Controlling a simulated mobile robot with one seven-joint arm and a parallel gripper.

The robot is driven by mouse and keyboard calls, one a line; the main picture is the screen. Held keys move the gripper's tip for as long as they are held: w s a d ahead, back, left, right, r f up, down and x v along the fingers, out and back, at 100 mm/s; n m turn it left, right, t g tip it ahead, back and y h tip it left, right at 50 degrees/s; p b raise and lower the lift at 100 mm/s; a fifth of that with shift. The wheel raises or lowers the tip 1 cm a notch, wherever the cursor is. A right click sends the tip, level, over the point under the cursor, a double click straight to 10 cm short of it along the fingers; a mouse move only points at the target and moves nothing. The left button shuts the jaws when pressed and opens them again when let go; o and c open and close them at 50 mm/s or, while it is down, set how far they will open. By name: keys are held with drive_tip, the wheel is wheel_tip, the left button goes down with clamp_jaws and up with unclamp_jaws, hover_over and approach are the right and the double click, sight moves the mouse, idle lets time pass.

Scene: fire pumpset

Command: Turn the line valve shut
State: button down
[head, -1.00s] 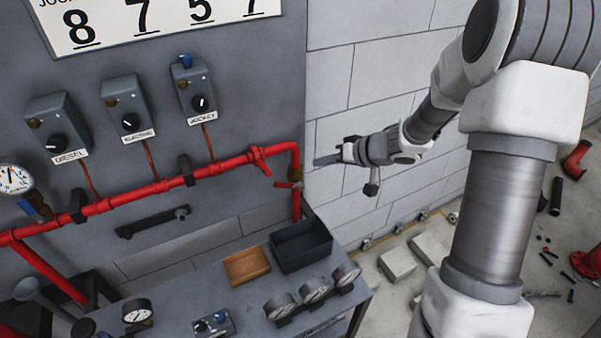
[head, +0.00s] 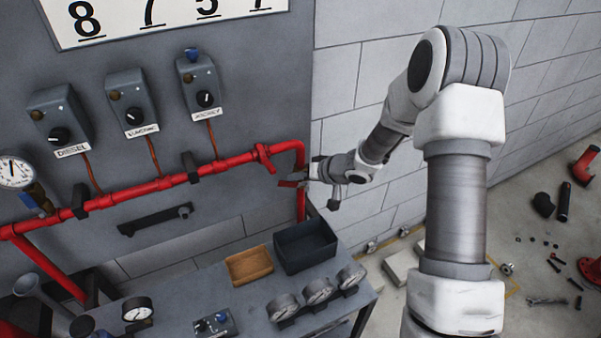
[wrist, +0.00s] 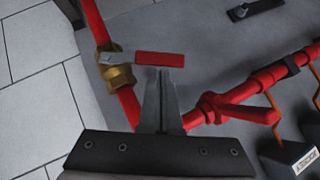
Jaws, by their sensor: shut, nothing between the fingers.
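The line valve shows in the wrist view as a brass body (wrist: 117,76) on a red pipe, with a red lever grip (wrist: 160,58) reaching out crosswise from the pipe. In the head view the valve is small and mostly hidden by my gripper (head: 286,184), at the right end of the red pipework. My gripper, also in the wrist view (wrist: 160,74), is shut and empty. Its fingertips are right beside the red grip, overlapping its lower edge in the picture. I cannot tell whether they touch it.
A red fitting with a projecting arm (wrist: 240,112) sits on the pipe close to my gripper. Below stand a black bin (head: 306,247), a wooden tray (head: 249,264) and several gauges on a bench. Control boxes (head: 131,100) line the panel. Loose parts lie on the floor at right.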

drive_tip(key=shift+f, duration=0.1)
idle(0.3)
drive_tip(key=shift+s+a+b, duration=0.1)
drive_tip(key=shift+a+b, duration=0.1)
drive_tip(key=shift+b, duration=0.3)
drive_tip(key=shift+a+f+n+h+b, duration=0.15)
drive_tip(key=shift+f+n+h+b, duration=0.15)
drive_tip(key=shift+h+b, duration=0.1)
drive_tip(key=b, duration=0.2)
drive_tip(key=a+f+h+b, duration=0.1)
drive_tip(key=b, duration=0.1)
drive_tip(key=shift+s+f+n+t, duration=0.15)
drive_tip(key=shift+s+n+t, duration=0.15)
drive_tip(key=shift+n, duration=0.1)
drive_tip(key=b, duration=0.2)
drive_tip(key=f+h+b, duration=0.1)
drive_tip(key=b, duration=0.1)
drive_tip(key=shift+s+a+n+h, duration=0.15)
drive_tip(key=shift+a+n+h, duration=0.15)
drive_tip(key=shift+a, duration=0.1)
drive_tip(key=shift+a+f+b, duration=0.15)
drive_tip(key=shift+b, duration=0.3)
